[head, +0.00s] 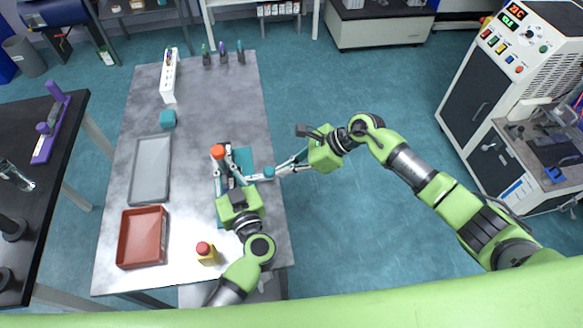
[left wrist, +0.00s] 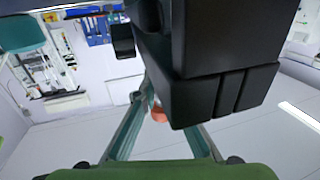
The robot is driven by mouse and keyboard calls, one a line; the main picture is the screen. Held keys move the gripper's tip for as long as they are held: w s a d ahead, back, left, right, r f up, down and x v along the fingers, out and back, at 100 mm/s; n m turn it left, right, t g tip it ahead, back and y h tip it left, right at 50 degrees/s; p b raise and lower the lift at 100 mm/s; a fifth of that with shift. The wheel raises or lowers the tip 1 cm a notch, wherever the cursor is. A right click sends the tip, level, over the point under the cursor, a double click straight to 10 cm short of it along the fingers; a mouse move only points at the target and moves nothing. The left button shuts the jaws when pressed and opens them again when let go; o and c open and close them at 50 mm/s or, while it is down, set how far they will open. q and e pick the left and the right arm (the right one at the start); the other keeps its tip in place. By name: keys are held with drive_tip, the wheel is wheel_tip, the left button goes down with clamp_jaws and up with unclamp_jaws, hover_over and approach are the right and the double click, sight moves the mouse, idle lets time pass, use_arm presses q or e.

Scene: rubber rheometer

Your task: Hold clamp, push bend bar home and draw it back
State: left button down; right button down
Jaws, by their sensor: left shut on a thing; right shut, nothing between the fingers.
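The clamp with its orange knob (head: 217,152) stands on a teal fixture (head: 243,158) on the grey table. My left gripper (head: 228,178) is over the fixture, shut on the clamp; in the left wrist view the orange knob (left wrist: 158,114) shows between its fingers, partly behind a large black block (left wrist: 215,75). A light bar, seemingly the bend bar (head: 257,177), lies at the fixture's right side with a teal end (head: 269,172). My right gripper (head: 279,170) is shut and empty, its tips at or very close to that end; contact cannot be told. The bar's inner end is hidden.
A grey tray (head: 133,185) and a red-brown tray (head: 122,238) lie to the left, with a teal block (head: 167,118) behind. A yellow bottle with a red cap (head: 207,253) stands near the front edge. A white rack (head: 163,85) and several pens are at the back.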

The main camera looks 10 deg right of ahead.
sight(256, 178)
drive_tip(key=shift+a, duration=0.1)
drive_tip(key=shift+s+a+r, duration=0.1)
drive_tip(key=shift+s+a, duration=0.05)
drive_tip(key=shift+a, duration=1)
drive_tip(key=shift+s+a, duration=0.1)
drive_tip(key=shift+a, duration=1)
drive_tip(key=s+d+r, duration=0.1)
drive_tip(key=d+r, duration=0.5)
drive_tip(key=d, duration=0.5)
drive_tip(key=shift+s+d+r, duration=0.15)
drive_tip(key=shift+s+r, duration=0.25)
